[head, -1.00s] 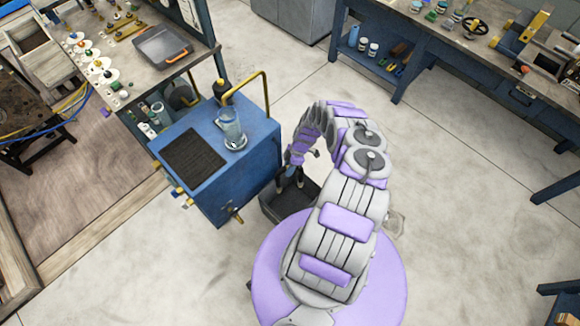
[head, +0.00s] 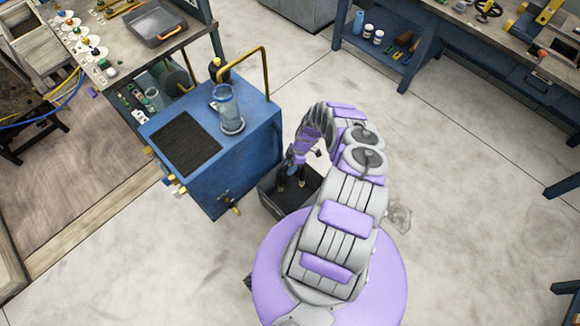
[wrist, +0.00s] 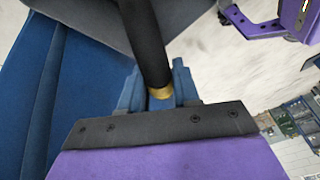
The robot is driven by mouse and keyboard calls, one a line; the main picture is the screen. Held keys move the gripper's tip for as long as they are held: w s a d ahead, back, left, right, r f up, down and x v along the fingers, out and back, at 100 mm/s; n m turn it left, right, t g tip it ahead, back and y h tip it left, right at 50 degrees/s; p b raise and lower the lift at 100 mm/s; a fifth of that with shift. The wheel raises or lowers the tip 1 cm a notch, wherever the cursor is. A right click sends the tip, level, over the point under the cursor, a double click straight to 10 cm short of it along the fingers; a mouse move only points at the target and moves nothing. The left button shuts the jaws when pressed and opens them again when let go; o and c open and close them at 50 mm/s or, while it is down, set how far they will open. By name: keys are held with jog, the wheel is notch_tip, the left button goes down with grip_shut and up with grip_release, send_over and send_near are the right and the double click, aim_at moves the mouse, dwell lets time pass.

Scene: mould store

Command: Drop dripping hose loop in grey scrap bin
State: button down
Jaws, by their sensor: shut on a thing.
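My gripper (wrist: 157,84) is shut on a black hose (wrist: 148,40), with its blue fingers on both sides of a brass collar (wrist: 160,92) in the wrist view. In the head view, my gripper (head: 293,160) points down over the open dark grey bin (head: 268,204) on the floor. Dark lengths of what looks like the hose (head: 281,184) hang below the fingers at the bin's mouth. I cannot tell whether they touch the bin. My arm hides part of the bin's right side, and the full loop is not visible.
A blue cart (head: 237,162) with a glass jar (head: 228,110), a black mat (head: 184,143) and a yellow handle (head: 264,62) stands close left of the bin. Workbenches stand at the upper left and upper right. The floor (head: 450,190) to the right is mostly clear.

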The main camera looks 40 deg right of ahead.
jog(key=shift+d, duration=0.15)
jog(key=c, duration=1.2)
grip_release()
jog(key=shift+c, duration=0.2)
jog(key=o, duration=0.5)
jog(key=shift+d+r+p, duration=0.25)
jog(key=shift+r+p, duration=0.05)
jog(key=shift+r, duration=0.25)
jog(key=p+v, duration=0.4)
jog(key=v, duration=1.2)
jog(key=shift+a, duration=0.15)
